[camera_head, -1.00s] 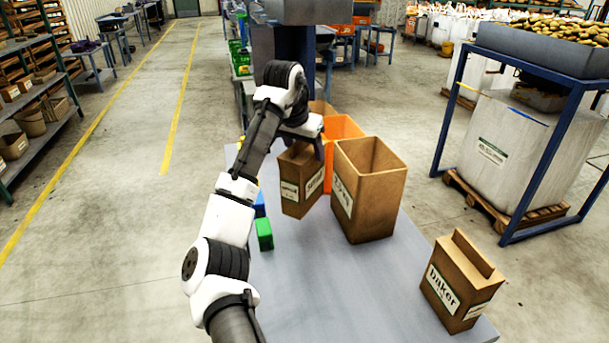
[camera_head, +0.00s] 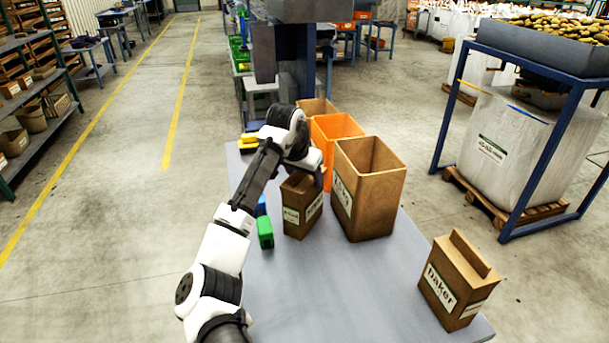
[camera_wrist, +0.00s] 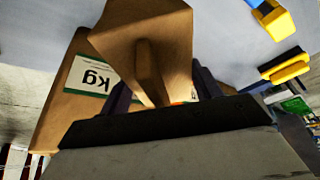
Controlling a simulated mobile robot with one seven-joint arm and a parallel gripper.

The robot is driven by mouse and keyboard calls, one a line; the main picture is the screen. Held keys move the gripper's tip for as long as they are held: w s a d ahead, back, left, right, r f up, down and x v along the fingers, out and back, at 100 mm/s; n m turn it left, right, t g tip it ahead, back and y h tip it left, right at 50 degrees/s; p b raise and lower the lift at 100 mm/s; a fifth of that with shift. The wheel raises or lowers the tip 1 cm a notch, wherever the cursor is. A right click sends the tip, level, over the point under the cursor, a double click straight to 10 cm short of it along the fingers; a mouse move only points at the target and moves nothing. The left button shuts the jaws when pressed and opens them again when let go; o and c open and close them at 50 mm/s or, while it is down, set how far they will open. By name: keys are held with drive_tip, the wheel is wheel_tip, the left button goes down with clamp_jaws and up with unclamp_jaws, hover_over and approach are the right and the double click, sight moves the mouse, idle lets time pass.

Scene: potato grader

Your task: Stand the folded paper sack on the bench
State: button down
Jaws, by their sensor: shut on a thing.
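A brown paper sack (camera_head: 302,207) with white-and-green labels is held in my gripper (camera_head: 306,172), which is shut on its top. The sack is roughly upright over the bench (camera_head: 325,290), just left of a large open brown sack (camera_head: 370,190). Its base looks at the bench surface, but I cannot tell whether it bears weight there. In the wrist view the dark fingers (camera_wrist: 160,92) pinch the held sack's folded top (camera_wrist: 145,28). Another brown sack (camera_head: 455,285), labelled "baker", stands with a folded top at the bench's front right.
An orange bin (camera_head: 335,130) and another brown container (camera_head: 316,106) stand behind the large sack. A green block (camera_head: 265,233) and a blue block (camera_head: 261,206) sit left of the held sack. Yellow items (camera_head: 249,140) lie at the back left. The front middle of the bench is clear.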

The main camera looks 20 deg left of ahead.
drive_tip(key=shift+c, duration=1.6)
unclamp_jaws()
drive_tip(key=shift+f, duration=0.1)
drive_tip(key=b+v, duration=0.2)
drive_tip(key=v, duration=1)
drive_tip(key=shift+a, duration=0.1)
